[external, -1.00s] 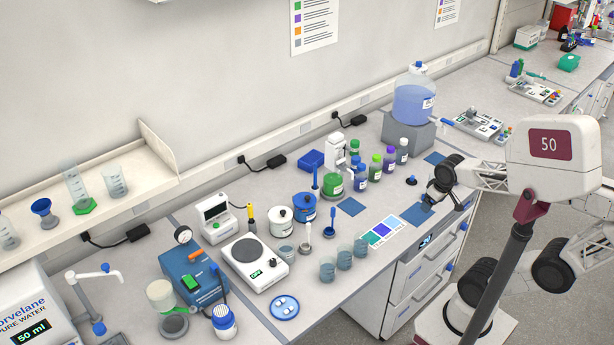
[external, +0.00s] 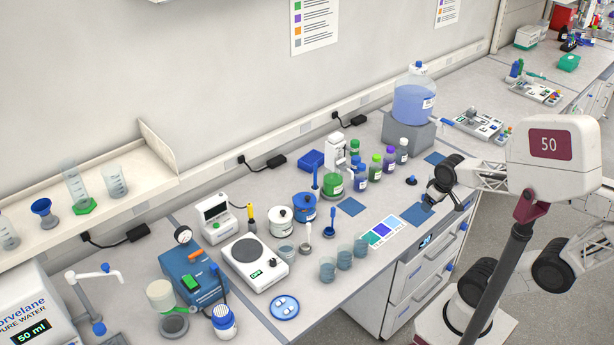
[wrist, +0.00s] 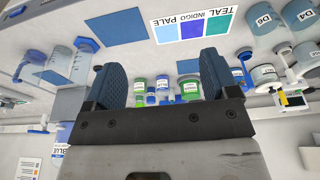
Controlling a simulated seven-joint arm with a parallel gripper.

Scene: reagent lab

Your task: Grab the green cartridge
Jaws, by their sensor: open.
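My gripper (external: 430,201) is at the right front edge of the bench, over a blue mat. In the wrist view, the two dark fingers of my gripper (wrist: 162,70) are apart with nothing held between them. No green item is plainly a cartridge. A small green part (external: 190,283) sits on the blue instrument at the front left, far from my gripper. A green-labelled jar (external: 333,184) stands mid-bench, left of my gripper. It seems to show in the wrist view as a green container (wrist: 190,89). I cannot tell which item is the cartridge.
Several capped bottles (external: 375,168) stand behind and left of my gripper. A blue carboy (external: 414,98) stands on a grey block at the back. Beakers (external: 327,270) line the front edge near a colour card (external: 381,231). A blue mat (external: 351,206) is bare.

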